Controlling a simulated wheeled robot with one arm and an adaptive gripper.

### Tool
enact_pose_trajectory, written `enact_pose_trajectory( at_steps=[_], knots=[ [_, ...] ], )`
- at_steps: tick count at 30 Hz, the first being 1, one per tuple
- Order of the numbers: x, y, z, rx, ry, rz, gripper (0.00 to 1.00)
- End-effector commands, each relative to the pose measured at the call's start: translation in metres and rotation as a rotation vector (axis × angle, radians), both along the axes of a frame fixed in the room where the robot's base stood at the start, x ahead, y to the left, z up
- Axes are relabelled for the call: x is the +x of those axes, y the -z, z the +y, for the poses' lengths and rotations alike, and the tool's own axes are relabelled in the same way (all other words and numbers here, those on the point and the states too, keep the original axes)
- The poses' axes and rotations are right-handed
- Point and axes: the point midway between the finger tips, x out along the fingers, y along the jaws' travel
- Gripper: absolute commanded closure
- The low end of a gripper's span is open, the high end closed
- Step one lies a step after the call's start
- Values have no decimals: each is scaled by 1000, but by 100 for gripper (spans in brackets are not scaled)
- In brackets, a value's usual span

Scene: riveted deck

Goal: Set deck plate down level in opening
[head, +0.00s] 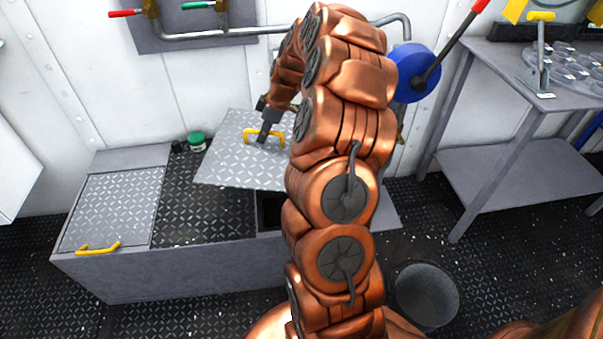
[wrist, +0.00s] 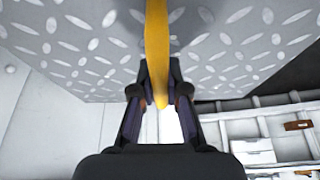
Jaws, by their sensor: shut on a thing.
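The deck plate (head: 228,158) is a grey diamond-tread panel with a yellow handle (head: 256,132). It hangs above the right half of the grey box and is not seated. My gripper (head: 265,137) is shut on the handle, which also shows between the fingers (wrist: 159,98) in the wrist view (wrist: 156,35). The plate's tread surface (wrist: 75,45) fills the top of that view. A dark opening (head: 269,214) shows below the plate's front edge; my arm and the plate hide most of it. I cannot tell whether the plate is exactly level.
The grey box (head: 170,274) carries another tread plate (head: 112,208) with a yellow handle at left and a dark tread section (head: 205,205) beside it. A green-lidded jar (head: 196,139) stands behind.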

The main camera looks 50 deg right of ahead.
Motion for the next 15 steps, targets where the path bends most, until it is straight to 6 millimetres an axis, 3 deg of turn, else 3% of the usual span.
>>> enact_pose_trajectory(
  at_steps=[1, 15],
  knots=[
    [-1, 17, -9, -4, -8, -6, 100],
    [-31, 101, -65, -4, -164, -4, 100]
  ],
)
